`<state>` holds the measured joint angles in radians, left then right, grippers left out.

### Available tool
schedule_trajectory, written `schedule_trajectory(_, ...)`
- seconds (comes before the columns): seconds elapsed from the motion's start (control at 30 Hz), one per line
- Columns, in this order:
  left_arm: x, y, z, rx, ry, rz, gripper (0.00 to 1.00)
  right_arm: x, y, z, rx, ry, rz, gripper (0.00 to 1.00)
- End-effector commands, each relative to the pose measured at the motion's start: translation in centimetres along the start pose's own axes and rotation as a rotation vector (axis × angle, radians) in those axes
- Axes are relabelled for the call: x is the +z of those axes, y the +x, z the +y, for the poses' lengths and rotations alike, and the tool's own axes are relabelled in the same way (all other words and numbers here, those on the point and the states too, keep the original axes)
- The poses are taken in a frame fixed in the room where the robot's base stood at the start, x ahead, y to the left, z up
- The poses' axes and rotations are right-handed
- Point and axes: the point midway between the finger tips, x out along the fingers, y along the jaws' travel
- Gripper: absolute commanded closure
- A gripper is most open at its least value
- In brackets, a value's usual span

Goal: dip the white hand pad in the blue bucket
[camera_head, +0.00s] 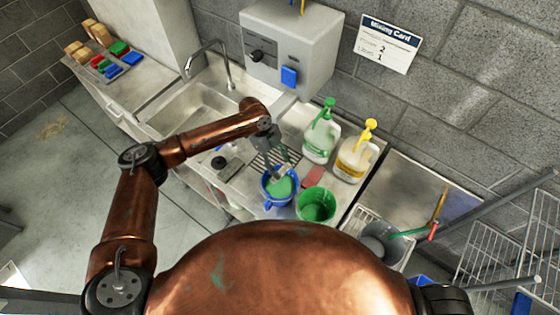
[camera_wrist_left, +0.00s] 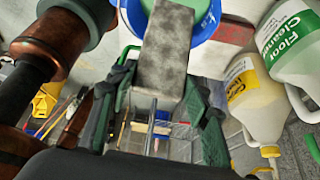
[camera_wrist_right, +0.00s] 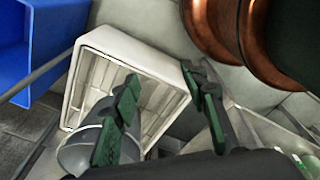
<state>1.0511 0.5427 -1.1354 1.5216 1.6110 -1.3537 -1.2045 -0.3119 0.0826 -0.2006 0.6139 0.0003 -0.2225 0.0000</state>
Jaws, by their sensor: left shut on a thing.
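The blue bucket (camera_head: 267,198) stands on the steel counter and holds green liquid (camera_head: 280,187). My left gripper (camera_head: 280,168) is over the bucket, shut on the white hand pad (camera_wrist_left: 165,48), which looks mottled grey-white. In the left wrist view the pad's far end overlaps the blue bucket (camera_wrist_left: 207,25) and its green liquid. I cannot tell whether the pad touches the liquid. My right gripper (camera_wrist_right: 160,80) is open and empty in the right wrist view, above a grey bucket (camera_wrist_right: 85,150). It is not visible in the head view.
A green bucket (camera_head: 317,205) stands right beside the blue one. Floor cleaner (camera_head: 321,140) and a yellow-labelled jug (camera_head: 354,158) stand behind. A sink (camera_head: 195,105) lies left. Several pads and brushes (camera_head: 103,52) lie on the far-left counter. A wire rack (camera_head: 490,250) is at right.

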Motion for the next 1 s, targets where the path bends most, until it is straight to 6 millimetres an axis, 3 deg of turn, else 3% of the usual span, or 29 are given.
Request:
schedule_trajectory(0.17,1.1,1.9,0.1,0.000,-0.003,-0.001,0.74,0.8,0.3,-0.1,0.000,0.002,-0.010,0.60)
schedule_trajectory(0.47,2.9,5.2,0.1,-0.002,-0.005,-0.001,0.74,-2.9,2.7,0.1,0.001,-0.006,0.040,0.60)
schedule_trajectory(1.0,5.7,10.6,0.1,-0.002,-0.005,-0.001,0.74,-0.1,6.8,-0.6,-0.004,0.001,0.009,0.60)
